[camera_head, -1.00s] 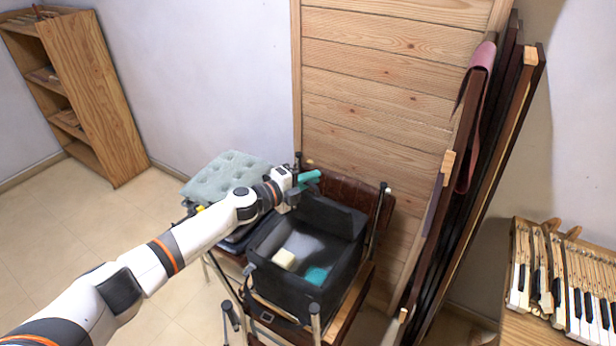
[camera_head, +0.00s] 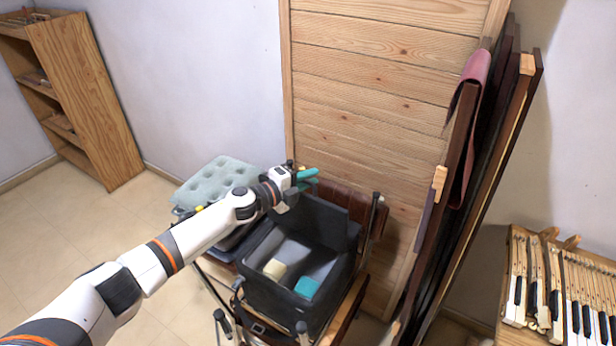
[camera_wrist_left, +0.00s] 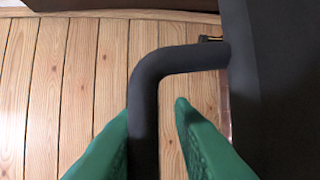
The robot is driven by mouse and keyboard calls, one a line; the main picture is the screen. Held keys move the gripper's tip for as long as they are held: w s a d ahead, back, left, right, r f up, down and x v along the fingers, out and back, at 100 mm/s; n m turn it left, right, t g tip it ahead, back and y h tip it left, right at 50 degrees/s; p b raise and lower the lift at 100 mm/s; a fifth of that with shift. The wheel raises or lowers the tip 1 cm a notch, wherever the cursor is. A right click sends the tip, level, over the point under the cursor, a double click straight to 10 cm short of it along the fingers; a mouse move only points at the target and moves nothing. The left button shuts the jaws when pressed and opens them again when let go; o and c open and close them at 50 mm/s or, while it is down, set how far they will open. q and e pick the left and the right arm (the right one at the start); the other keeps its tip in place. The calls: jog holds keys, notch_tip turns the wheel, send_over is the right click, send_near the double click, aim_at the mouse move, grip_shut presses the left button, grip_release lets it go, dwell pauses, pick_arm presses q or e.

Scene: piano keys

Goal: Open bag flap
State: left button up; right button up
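The black bag (camera_head: 282,298) sits on a chair, its top open. Its dark flap (camera_head: 322,222) stands raised along the back edge. A pale yellow block (camera_head: 275,268) and a teal piece (camera_head: 307,287) lie inside. My left gripper (camera_head: 308,180), with teal fingers, is just beyond the flap's upper left corner. In the left wrist view its fingers (camera_wrist_left: 155,112) are apart. A black bent tube shows between them; I cannot tell whether they touch it. A dark panel, probably the flap, fills the right side there. My right gripper is out of view.
A brown chair back (camera_head: 368,215) stands behind the bag, with a metal post beside it. A pale tufted cushion (camera_head: 215,182) is to the left. Wooden panels (camera_head: 380,120) rise behind. Piano keys (camera_head: 565,300) are at right. The floor at left is clear.

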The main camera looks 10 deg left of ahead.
pick_arm(q)
jog(key=shift+s+d+f, duration=0.1)
jog(key=shift+f, duration=0.45)
jog(key=v, duration=0.4)
jog(key=b+v, duration=0.1)
jog(key=v, duration=0.3)
jog(key=r+b+v, duration=0.1)
jog(key=v, duration=0.3)
